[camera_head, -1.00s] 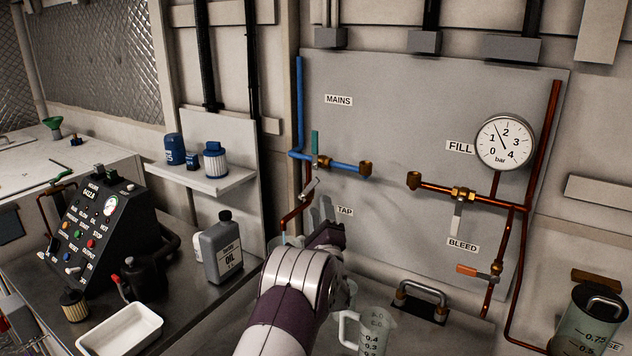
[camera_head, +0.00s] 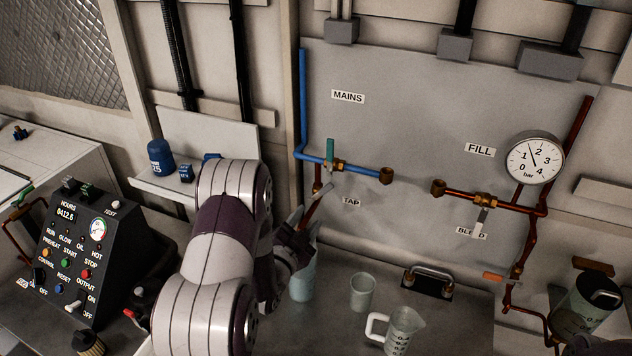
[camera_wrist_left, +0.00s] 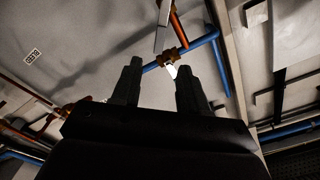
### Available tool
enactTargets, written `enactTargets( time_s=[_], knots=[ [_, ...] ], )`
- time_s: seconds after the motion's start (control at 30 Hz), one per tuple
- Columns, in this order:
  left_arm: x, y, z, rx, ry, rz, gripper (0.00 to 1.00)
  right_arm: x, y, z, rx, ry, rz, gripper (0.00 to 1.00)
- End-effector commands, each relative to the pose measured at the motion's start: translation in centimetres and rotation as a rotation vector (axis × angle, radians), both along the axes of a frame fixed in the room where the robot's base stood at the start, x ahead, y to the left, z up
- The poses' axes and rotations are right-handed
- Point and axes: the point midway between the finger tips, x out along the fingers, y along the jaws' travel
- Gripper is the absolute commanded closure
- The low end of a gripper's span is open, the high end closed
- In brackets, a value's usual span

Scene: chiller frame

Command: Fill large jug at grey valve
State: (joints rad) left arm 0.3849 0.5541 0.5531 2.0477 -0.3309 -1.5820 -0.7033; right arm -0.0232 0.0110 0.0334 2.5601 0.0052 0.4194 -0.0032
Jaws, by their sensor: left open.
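My left gripper (camera_head: 308,212) is open, its fingers pointing up in front of the panel just below the TAP label's left side. In the left wrist view, its two fingers (camera_wrist_left: 158,68) stand apart, with a pale lever (camera_wrist_left: 171,72) under a brass fitting (camera_wrist_left: 172,56) showing between them. A grey lever (camera_head: 322,196) shows near the fingertips in the head view; contact cannot be told. A pale blue-green vessel (camera_head: 303,282) stands behind my gripper, partly hidden. A clear jug with a white handle (camera_head: 402,330) stands to its right. A large graduated jug (camera_head: 585,310) is at the far right.
A small pale cup (camera_head: 362,292) stands on the bench between the two vessels. Blue mains pipe (camera_head: 303,100) and copper pipe (camera_head: 555,150) run on the panel, with a gauge (camera_head: 534,158). A black control box (camera_head: 75,260) stands at the left.

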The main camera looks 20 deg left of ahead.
Motion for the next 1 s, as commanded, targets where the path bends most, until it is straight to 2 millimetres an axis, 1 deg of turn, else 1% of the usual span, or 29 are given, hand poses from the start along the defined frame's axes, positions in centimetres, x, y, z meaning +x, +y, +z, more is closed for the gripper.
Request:
enactTargets(
  time_s=[0.07, 0.17, 0.3, 0.4, 0.53, 0.6, 0.7, 1.0],
  knots=[
    [0.5, 0.0, 0.2, -0.026, -0.003, 0.000, 0.56, 0.0, 0.0, 0.4, 0.000, 0.000, 0.000, 0.00],
    [2.2, 0.1, 0.5, -0.027, -0.003, -0.001, 0.56, 0.0, 0.0, 1.4, 0.000, 0.000, 0.000, 0.00],
    [5.9, 0.3, 0.7, -0.026, -0.003, 0.000, 0.56, 0.0, 0.0, 3.3, 0.000, -0.001, 0.000, 0.00],
    [8.5, 0.5, 0.6, -0.025, -0.002, 0.001, 0.56, 0.0, 0.0, 4.3, 0.000, -0.001, 0.000, 0.00],
    [10.9, 0.7, 0.4, -0.025, -0.003, 0.002, 0.56, 0.0, 0.0, 5.1, 0.000, -0.001, 0.000, 0.00],
    [11.7, 0.7, 0.3, -0.025, -0.003, 0.002, 0.56, 0.0, 0.0, 5.4, 0.000, 0.000, 0.000, 0.00],
    [12.4, 0.8, 0.2, -0.024, -0.002, 0.003, 0.56, 0.0, 0.0, 5.5, 0.000, 0.000, 0.000, 0.00],
    [12.7, 0.8, 0.0, -0.024, -0.002, 0.003, 0.56, 0.0, 0.0, 5.5, 0.000, 0.000, 0.000, 0.00]
  ],
)
